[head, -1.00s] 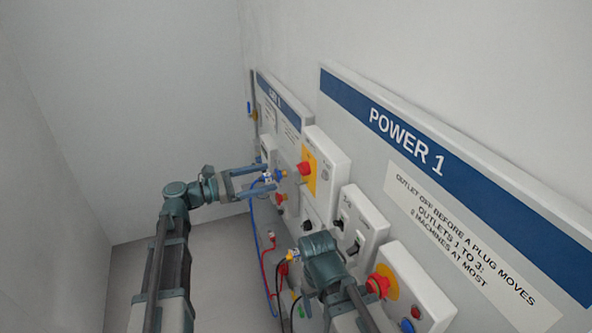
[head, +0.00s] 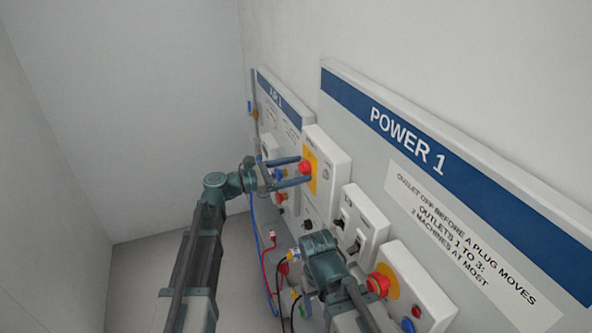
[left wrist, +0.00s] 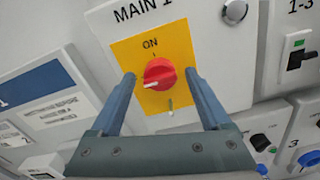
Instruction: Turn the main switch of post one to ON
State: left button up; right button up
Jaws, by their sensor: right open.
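The main switch is a red rotary knob (head: 305,168) on a yellow plate (head: 323,178) of a white box. The left wrist view shows the knob (left wrist: 160,73) close up under "MAIN 1", with "ON" above it. Its white mark points to the lower left, not at ON. My left gripper (head: 302,170) is open, one finger on each side of the knob; in the left wrist view gaps show between fingers and knob. My right gripper (head: 320,258) is lower, in front of the panel; its fingers are mostly hidden.
The POWER 1 panel (head: 409,142) carries a box with black switches (head: 356,240) and another red knob (head: 379,284) below. Blue, red and black cables hang below my left gripper. The space left of the panels is clear.

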pick_arm(q)
grip_shut()
jog(key=shift+m, duration=0.4)
jog(key=m, duration=0.3)
jog(key=shift+m, duration=0.4)
jog(key=m, duration=0.4)
jog(key=shift+m, duration=0.3)
jog(key=m, duration=0.4)
jog(key=shift+f, duration=0.1)
jog(key=shift+s+m, duration=0.1)
jog(key=shift+m, duration=2.3)
